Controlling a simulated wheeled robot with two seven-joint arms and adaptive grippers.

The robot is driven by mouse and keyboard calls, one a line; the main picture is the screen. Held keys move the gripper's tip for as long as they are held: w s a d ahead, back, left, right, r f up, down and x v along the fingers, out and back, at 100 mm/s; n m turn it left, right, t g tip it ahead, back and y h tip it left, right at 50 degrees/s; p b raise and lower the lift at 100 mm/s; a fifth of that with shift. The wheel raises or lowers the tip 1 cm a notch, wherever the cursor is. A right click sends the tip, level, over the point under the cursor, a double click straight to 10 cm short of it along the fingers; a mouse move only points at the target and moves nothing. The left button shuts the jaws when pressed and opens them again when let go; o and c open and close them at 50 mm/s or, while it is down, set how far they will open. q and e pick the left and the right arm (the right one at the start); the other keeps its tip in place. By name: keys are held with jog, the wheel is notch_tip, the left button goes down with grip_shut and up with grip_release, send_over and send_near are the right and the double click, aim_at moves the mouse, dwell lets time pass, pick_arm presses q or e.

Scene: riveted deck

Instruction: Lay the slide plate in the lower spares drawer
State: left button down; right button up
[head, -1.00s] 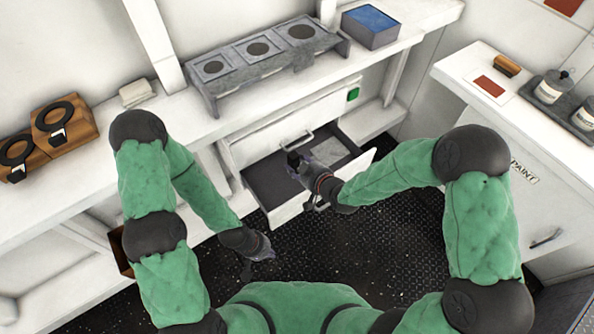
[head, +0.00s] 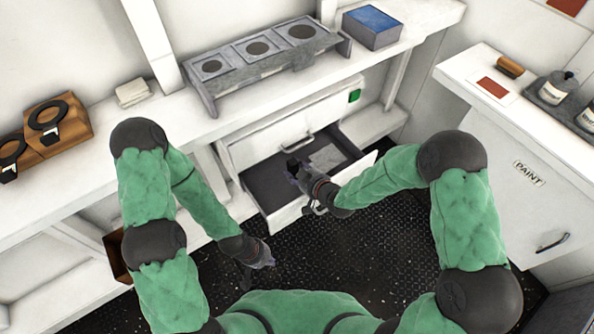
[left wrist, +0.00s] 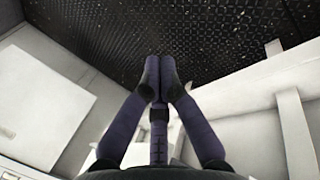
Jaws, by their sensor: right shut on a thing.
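The lower spares drawer (head: 262,184) is pulled open below the bench, its floor dark grey. My right gripper (head: 294,178) reaches over the drawer's front into the drawer space. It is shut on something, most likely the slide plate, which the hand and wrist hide. A pale grey flat patch (head: 327,157) shows in the drawer to the right of that gripper; I cannot tell whether it is part of the plate. My left gripper (head: 268,262) is low, in front of the drawer and apart from it. In the left wrist view its fingers (left wrist: 157,72) are together and empty.
A closed drawer front with a handle (head: 297,143) is above the open drawer. A grey rack (head: 258,62) with round dark spots and a blue-topped box (head: 372,27) stand on the bench. A white paint cabinet (head: 500,165) is at right. Dark deck (head: 380,240) lies clear in front.

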jog(key=shift+s+f+b, duration=0.1)
jog(key=shift+f+b, duration=0.4)
jog(key=shift+f, duration=0.05)
jog(key=o, duration=1)
jog(key=shift+c, duration=0.2)
jog(key=shift+s+f, duration=0.25)
jog(key=shift+r+p, duration=0.5)
jog(key=shift+p, duration=0.2)
jog(key=p+v, duration=0.1)
jog(key=v, duration=0.3)
jog(key=p+v, duration=0.1)
jog(key=v, duration=0.3)
jog(key=p+v, duration=0.1)
jog(key=v, duration=0.3)
jog(key=shift+w+r, duration=0.3)
jog(key=shift+r, duration=0.05)
